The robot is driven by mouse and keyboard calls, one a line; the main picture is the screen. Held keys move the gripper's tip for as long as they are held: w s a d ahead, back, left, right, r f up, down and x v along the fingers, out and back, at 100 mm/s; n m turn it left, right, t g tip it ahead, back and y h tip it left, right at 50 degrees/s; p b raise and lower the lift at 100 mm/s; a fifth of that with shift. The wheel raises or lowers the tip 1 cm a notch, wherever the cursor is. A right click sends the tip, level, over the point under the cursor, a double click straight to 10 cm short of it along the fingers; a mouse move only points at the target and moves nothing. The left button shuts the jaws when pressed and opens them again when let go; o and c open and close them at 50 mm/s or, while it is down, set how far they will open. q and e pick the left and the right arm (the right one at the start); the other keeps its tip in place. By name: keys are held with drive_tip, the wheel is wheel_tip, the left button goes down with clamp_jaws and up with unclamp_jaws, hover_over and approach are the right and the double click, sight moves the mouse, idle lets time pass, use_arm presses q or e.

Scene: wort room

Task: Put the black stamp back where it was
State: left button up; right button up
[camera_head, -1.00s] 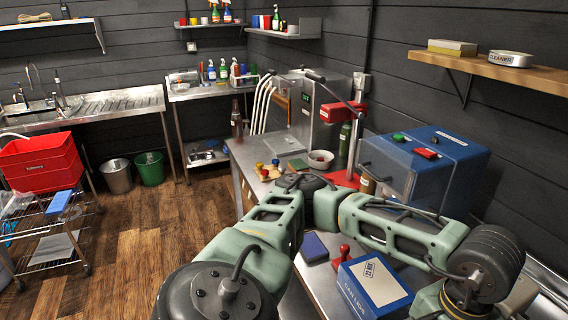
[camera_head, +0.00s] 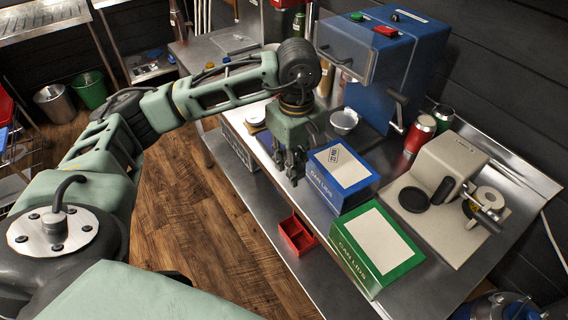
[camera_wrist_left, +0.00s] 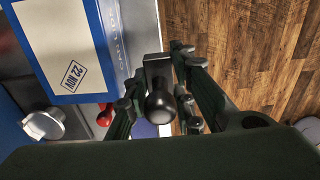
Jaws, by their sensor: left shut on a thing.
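My left gripper (camera_head: 291,178) hangs fingers-down at the bench's front edge, beside the blue can-lids box (camera_head: 343,174). In the left wrist view, my left gripper (camera_wrist_left: 165,95) is shut on the black stamp (camera_wrist_left: 161,105), whose round knob shows between the fingers. I cannot make out the stamp clearly in the head view. A red stamp (camera_wrist_left: 104,115) stands beyond the fingers in the wrist view, with part of a blue pad (camera_wrist_left: 145,128) to its right. The blue box (camera_wrist_left: 112,42) carries a "22 NOV" mark on its white top. My right gripper is out of view.
A green can-lids box (camera_head: 376,248) stands beside the blue one at the front edge. A small red tray (camera_head: 297,236) is on the shelf below.

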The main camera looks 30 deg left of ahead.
use_arm(q)
drive_tip(key=p, duration=0.3)
hover_over(284, 171)
wheel_tip(284, 171, down, 5)
drive_tip(key=shift+f, duration=0.15)
wheel_tip(284, 171, down, 4)
drive_tip(key=shift+r+p, duration=0.15)
drive_tip(key=shift+p, duration=0.5)
drive_tip(key=shift+f, duration=0.2)
drive_tip(key=shift+f, duration=0.1)
drive_tip(key=shift+f+b, duration=0.1)
drive_tip(key=shift+b, duration=0.25)
drive_tip(key=o, duration=0.9)
